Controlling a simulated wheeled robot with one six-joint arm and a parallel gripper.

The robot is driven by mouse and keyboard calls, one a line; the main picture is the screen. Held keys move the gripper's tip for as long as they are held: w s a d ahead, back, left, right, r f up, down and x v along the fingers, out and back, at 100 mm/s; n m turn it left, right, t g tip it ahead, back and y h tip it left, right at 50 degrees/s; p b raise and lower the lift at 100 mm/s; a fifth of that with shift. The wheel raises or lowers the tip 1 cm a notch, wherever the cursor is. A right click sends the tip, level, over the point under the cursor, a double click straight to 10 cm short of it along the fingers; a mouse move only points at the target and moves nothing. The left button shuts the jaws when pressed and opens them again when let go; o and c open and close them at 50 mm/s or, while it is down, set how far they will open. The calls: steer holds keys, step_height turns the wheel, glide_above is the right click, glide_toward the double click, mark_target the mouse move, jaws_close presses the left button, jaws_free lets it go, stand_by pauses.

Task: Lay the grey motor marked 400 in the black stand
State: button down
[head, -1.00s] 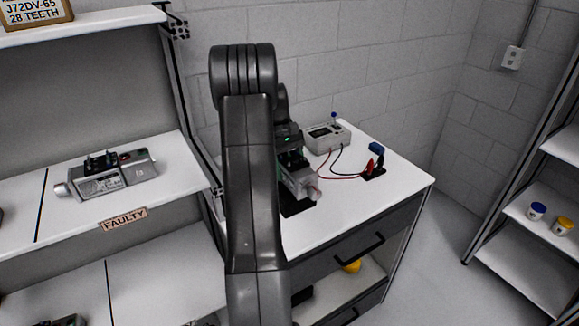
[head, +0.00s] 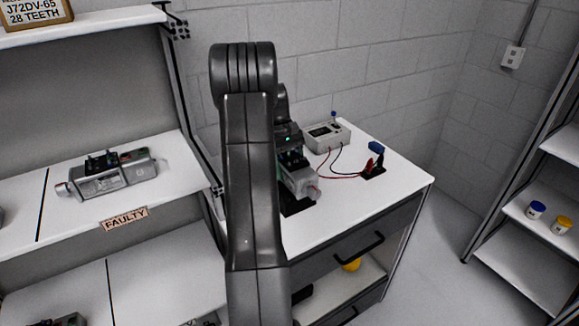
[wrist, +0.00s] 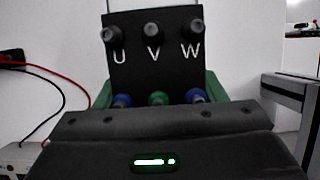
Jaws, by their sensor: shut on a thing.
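My gripper (head: 291,160) is shut on a grey motor (head: 300,183) over the white bench, partly hidden behind my arm. The marking 400 cannot be read. The black stand (head: 297,208) shows as a dark shape right under the motor; I cannot tell whether the motor rests in it or hangs just above. In the wrist view a black plate (wrist: 155,65) with three posts marked U, V and W stands in front of the dark gripper body. Blue and green parts show below the posts. The fingertips are hidden there.
A meter box (head: 327,135) with red and dark leads stands behind, and the leads run to a small black block with clips (head: 373,168). Another grey motor (head: 112,175) lies on the left shelf above a FAULTY label (head: 125,218). The bench's front right (head: 385,200) is clear.

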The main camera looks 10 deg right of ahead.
steer(key=shift+f+b, duration=0.4)
steer(key=shift+f, duration=0.6)
stand_by(0.5)
steer(key=shift+s+f, duration=0.2)
steer(key=shift+f, duration=0.2)
